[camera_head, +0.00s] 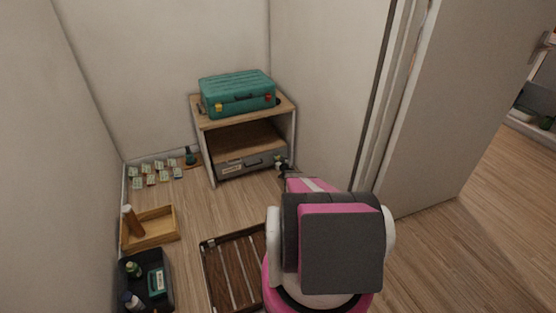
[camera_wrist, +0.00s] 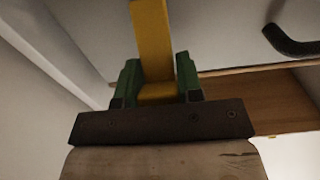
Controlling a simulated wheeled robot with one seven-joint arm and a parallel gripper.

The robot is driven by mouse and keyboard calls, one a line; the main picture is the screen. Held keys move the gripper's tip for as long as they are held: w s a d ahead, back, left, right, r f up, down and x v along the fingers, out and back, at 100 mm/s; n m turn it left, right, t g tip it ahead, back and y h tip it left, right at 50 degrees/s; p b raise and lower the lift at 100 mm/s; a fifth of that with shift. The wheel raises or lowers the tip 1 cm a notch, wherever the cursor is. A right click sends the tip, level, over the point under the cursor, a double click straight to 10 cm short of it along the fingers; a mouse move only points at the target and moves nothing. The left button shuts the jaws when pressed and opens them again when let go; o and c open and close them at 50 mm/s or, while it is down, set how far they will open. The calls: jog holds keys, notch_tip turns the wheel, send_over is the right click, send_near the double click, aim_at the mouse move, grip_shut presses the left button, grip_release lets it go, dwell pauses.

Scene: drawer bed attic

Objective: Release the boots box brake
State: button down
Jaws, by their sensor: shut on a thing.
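The grey box (camera_head: 235,167) with a dark handle and a pale label sits in the bottom of the wooden cabinet (camera_head: 203,123). My gripper (camera_head: 284,170) is at the box's right end, low by the cabinet's right side. In the wrist view my gripper (camera_wrist: 157,88) has its green fingers on both sides of a yellow lever (camera_wrist: 152,40) and is shut on it. The lever lies against a grey face. A black handle (camera_wrist: 290,42) shows to the right. My arm hides part of the floor in front of the cabinet.
A teal case (camera_head: 238,95) lies on the cabinet. A slatted wooden tray (camera_head: 204,270), a light wooden tray (camera_head: 175,226) and a dark bin (camera_head: 168,270) stand on the floor at left. Walls are close on the left and right.

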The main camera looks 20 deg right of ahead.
jog(key=shift+s+f+t, duration=0.15)
jog(key=shift+s+t, duration=0.05)
jog(key=shift+t, duration=0.3)
